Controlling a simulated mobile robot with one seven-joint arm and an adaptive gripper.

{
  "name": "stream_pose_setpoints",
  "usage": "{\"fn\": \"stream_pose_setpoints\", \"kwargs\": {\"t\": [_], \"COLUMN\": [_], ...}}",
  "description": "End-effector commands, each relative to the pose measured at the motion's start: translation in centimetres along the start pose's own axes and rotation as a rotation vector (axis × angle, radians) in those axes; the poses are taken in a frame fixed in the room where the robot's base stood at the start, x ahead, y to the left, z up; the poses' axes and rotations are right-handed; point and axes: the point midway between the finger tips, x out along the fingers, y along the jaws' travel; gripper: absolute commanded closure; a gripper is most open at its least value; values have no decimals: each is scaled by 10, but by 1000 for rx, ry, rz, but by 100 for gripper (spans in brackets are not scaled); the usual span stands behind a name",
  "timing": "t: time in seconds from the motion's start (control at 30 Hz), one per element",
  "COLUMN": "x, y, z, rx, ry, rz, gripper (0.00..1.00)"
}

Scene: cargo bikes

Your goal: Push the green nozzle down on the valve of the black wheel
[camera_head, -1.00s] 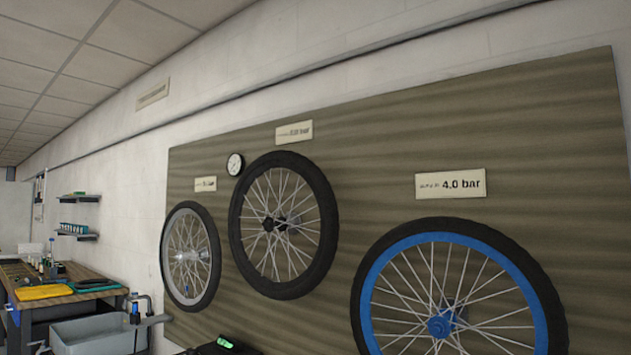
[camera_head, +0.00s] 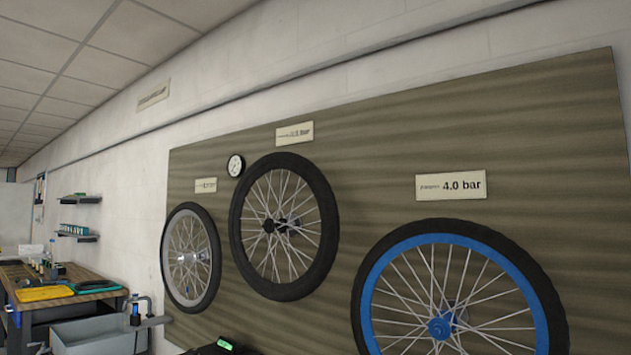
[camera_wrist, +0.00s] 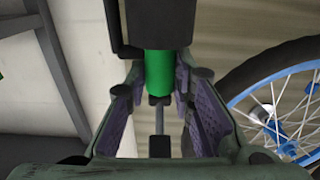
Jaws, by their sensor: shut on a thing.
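The black wheel (camera_head: 330,228) hangs on the wall board in the middle of the head view, with a dark rim and pale spokes. Its valve is too small to make out. In the wrist view my gripper (camera_wrist: 160,98) has its purple-padded fingers on either side of the green nozzle (camera_wrist: 160,75), and it is shut on it. The nozzle's upper end meets a black cylindrical part. At the bottom edge of the head view a small green piece on a dark shape shows; most of it is cut off. The black wheel cannot be made out in the wrist view.
A grey-rimmed wheel (camera_head: 169,262) hangs left of the black wheel, and a blue-rimmed wheel (camera_head: 374,290) at right; a blue rim also shows in the wrist view (camera_wrist: 240,98). A round gauge (camera_head: 235,165) is above. A workbench (camera_head: 105,295) and grey bin (camera_head: 95,337) stand left.

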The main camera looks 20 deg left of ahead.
Motion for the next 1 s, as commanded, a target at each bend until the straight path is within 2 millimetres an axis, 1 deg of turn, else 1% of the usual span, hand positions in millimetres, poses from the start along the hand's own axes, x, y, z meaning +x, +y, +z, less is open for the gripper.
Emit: {"fn": "stream_pose_setpoints", "kwargs": {"t": [0.33, 1.0], "x": [0, 0], "y": [0, 0], "z": [-3, -22], "rx": [0, 0], "ry": [2, 2], "rz": [0, 0], "gripper": [100, 100]}}
